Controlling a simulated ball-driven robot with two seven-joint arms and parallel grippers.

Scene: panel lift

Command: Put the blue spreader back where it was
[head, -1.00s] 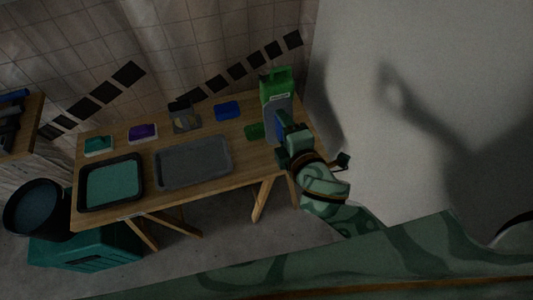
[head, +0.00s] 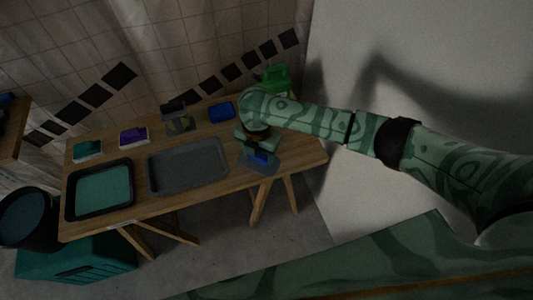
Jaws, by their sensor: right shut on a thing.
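My right gripper (head: 259,151) points down over the right part of the wooden table, beside the grey tray's right end. It is shut on the blue spreader (head: 262,159), whose blue part shows just below the jaws, with a greyish flat part around it. My own wrist and forearm hide part of it, and I cannot tell whether it touches the table top. My left gripper is not in view.
On the wooden table (head: 309,152) are an empty grey tray (head: 187,166), a black tray with teal inside (head: 100,188), a blue block (head: 221,113), a purple-topped box (head: 134,136) and a teal-topped box (head: 88,150). A green jug (head: 273,78) stands behind my arm.

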